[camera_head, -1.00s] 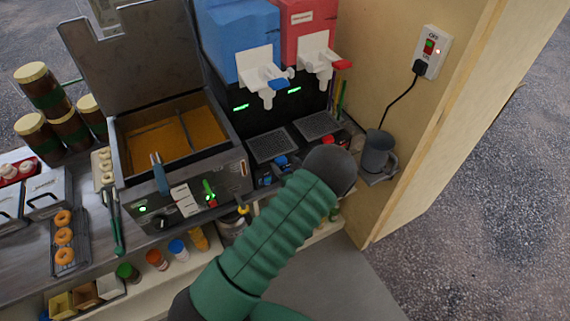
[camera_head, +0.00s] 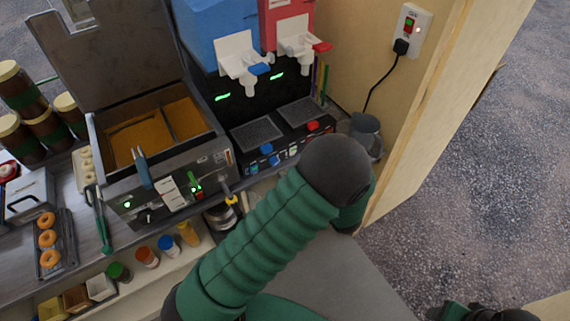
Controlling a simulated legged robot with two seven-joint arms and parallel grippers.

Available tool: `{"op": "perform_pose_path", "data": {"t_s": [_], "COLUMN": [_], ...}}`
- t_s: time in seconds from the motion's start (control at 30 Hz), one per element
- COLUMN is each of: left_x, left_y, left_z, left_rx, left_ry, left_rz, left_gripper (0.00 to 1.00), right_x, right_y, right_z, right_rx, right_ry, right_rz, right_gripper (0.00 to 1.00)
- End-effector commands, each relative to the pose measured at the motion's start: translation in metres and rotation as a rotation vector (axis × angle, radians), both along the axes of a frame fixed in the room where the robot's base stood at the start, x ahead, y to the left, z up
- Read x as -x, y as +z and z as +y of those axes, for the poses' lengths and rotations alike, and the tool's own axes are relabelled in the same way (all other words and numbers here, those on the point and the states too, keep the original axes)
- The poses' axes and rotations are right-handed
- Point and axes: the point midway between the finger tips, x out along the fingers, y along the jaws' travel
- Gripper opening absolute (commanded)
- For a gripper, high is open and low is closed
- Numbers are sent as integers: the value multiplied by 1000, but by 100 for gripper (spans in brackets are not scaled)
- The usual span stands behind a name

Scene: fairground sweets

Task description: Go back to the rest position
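Neither of my grippers shows in the head view. A green-sleeved link of one of my arms crosses the lower middle, with a dark rounded joint at its upper end. A green part of mine continues behind and below that joint. A bit of green and black, seemingly my other arm, shows at the bottom right edge. Whether the grippers are open, shut or holding anything is hidden.
A fryer (camera_head: 160,140) with its lid up and a drinks machine (camera_head: 268,115) stand on the counter behind my arm. A grey jug (camera_head: 364,132) stands near the wooden side panel (camera_head: 440,110), partly behind my arm. Doughnuts (camera_head: 47,239) lie on a rack at left. Open ground lies right.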

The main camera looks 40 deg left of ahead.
Motion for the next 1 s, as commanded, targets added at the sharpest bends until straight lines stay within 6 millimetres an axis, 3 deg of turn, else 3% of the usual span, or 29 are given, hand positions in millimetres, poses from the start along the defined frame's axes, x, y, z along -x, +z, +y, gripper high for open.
{"op": "perform_pose_path", "data": {"t_s": [0.23,0.37,0.47,0.53,0.6,0.67,0.7,0.8,0.9,1.0], "left_x": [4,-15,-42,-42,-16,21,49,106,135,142], "left_y": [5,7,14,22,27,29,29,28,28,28], "left_z": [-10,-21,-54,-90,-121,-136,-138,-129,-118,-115], "left_rx": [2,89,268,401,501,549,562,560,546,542], "left_ry": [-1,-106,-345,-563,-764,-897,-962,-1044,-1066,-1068], "left_rz": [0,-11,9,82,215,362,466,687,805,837], "left_gripper": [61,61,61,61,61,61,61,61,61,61], "right_x": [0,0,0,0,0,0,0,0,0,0], "right_y": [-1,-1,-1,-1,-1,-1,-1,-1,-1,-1], "right_z": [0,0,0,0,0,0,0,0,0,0], "right_rx": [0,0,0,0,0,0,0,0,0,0], "right_ry": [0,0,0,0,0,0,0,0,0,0], "right_rz": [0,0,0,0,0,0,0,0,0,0], "right_gripper": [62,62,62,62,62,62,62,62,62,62]}}
